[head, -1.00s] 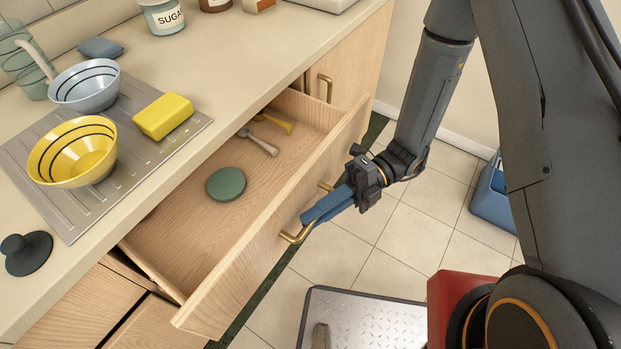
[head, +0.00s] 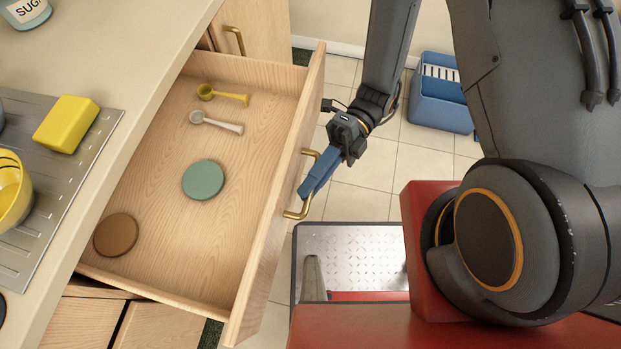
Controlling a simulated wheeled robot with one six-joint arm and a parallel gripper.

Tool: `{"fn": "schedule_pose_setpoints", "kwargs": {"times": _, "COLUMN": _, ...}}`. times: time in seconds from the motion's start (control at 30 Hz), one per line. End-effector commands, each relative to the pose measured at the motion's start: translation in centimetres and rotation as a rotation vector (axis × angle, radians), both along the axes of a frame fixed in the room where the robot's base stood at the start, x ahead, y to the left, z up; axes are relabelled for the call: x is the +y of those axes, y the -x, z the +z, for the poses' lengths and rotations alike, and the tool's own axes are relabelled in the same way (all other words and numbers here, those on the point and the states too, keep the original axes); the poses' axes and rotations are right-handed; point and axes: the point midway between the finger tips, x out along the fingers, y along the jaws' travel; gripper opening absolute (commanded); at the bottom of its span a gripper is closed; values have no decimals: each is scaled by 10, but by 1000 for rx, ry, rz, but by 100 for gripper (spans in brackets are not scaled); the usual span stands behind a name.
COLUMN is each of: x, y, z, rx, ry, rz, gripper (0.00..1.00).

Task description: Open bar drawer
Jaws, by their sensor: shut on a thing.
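The bar drawer (head: 255,225) is light wood and stands pulled well out from under the counter. Its brass handle (head: 299,213) is on the outer side of the front panel. My gripper (head: 310,190) has blue fingers shut on this handle, which shows above and below them. Inside the drawer lie a green round disc (head: 203,180), a brown round disc (head: 115,235), a yellow spoon-like utensil (head: 222,95) and a pale one (head: 215,123). The exact contact between fingers and handle is partly hidden.
The counter (head: 140,75) holds a metal tray (head: 58,205), a yellow block (head: 66,124), a yellow bowl (head: 12,190) and a sugar jar (head: 25,12). A cupboard handle (head: 234,40) is beyond the drawer. A blue bin (head: 440,100) stands on the tiled floor (head: 370,185).

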Motion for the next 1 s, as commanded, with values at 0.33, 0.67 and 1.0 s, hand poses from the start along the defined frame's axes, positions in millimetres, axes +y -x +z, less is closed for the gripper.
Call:
{"fn": "schedule_pose_setpoints", "kwargs": {"times": 0.33, "x": 0, "y": -1, "z": 2, "rx": 2, "ry": -4, "rz": -2, "gripper": 29}}
{"fn": "schedule_pose_setpoints", "kwargs": {"times": 0.67, "x": -12, "y": -19, "z": 2, "rx": -1, "ry": -5, "rz": -5, "gripper": 29}}
{"fn": "schedule_pose_setpoints", "kwargs": {"times": 1.0, "x": -41, "y": -59, "z": 7, "rx": 1, "ry": -5, "rz": -4, "gripper": 29}}
